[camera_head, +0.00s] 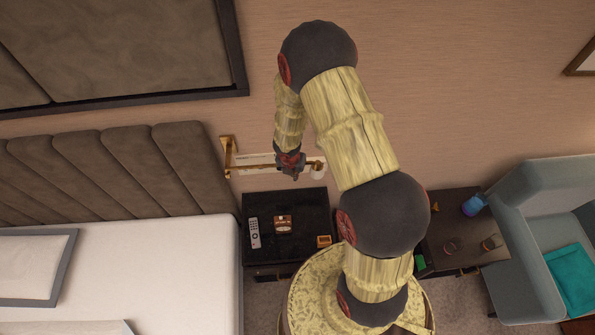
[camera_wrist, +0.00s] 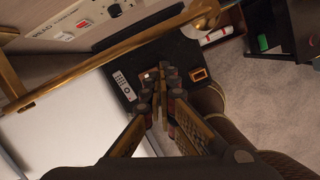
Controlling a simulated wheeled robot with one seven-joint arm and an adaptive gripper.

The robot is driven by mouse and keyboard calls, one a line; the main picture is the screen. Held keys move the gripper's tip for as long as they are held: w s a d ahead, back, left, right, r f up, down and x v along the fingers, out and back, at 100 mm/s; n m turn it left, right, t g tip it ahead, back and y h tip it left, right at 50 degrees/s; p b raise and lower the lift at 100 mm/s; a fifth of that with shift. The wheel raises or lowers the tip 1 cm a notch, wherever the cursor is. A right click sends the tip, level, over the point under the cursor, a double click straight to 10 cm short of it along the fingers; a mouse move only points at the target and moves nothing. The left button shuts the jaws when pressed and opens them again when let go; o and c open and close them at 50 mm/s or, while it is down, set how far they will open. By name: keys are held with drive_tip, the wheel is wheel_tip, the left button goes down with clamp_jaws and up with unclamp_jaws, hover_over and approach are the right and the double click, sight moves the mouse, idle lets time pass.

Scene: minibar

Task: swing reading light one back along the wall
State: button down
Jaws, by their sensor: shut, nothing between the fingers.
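The reading light is a brass wall bracket (camera_head: 228,158) with a thin brass arm (camera_head: 252,166) running right to a small pale lamp head (camera_head: 318,170). In the wrist view the brass arm (camera_wrist: 105,60) crosses diagonally from lower left to upper right, ending in a brass end piece (camera_wrist: 203,13). My gripper (camera_head: 295,174) hangs pointing down at the light's arm, near the lamp head, and hides part of it. In the wrist view my gripper (camera_wrist: 165,78) is shut and empty, below the arm in the picture. I cannot tell whether it touches the arm.
A black nightstand (camera_head: 262,230) below holds a remote (camera_head: 254,233), a small brown item (camera_head: 283,224) and an orange-framed box (camera_head: 324,241). The bed (camera_head: 150,265) is at left, an armchair (camera_head: 545,215) at right.

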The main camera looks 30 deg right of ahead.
drive_tip(key=s+p+v, duration=0.1)
drive_tip(key=p+v, duration=0.2)
drive_tip(key=v, duration=0.7)
drive_tip(key=s+d+r+m+g+b, duration=0.1)
drive_tip(key=s+r+m+g+b, duration=0.35)
drive_tip(key=s+m, duration=0.9)
drive_tip(key=s+a+f+m+t+y+b, duration=0.1)
drive_tip(key=s+a+m+t+b, duration=0.2)
drive_tip(key=b, duration=1.2)
drive_tip(key=s+a+f+m+t+b, duration=0.1)
drive_tip(key=a+m+t+b, duration=0.4)
drive_tip(key=m+b, duration=0.5)
drive_tip(key=s+a+b, duration=0.1)
drive_tip(key=b, duration=0.4)
drive_tip(key=shift+s+y+b, duration=0.35)
drive_tip(key=shift+s+y, duration=0.05)
